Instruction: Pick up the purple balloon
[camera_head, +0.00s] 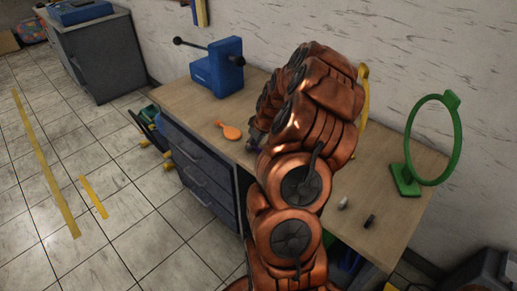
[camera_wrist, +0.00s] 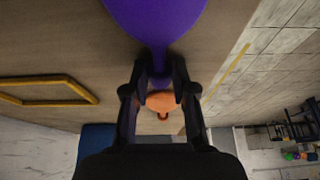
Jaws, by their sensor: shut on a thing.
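The purple balloon (camera_wrist: 155,18) fills the top middle of the wrist view, with its narrow neck pointing down between my fingers. My gripper (camera_wrist: 157,70) is shut on that neck. In the head view my copper arm hides most of the balloon and my fingertips, at the middle of the workbench. I cannot tell whether the balloon still touches the bench top.
An orange balloon (camera_head: 230,131) lies on the workbench (camera_head: 190,97), left of my arm. A blue vise (camera_head: 220,68) stands at the far left end. A green ring stand (camera_head: 408,180) and two small pieces are on the right. A yellow frame (camera_wrist: 45,102) is partly hidden behind my arm.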

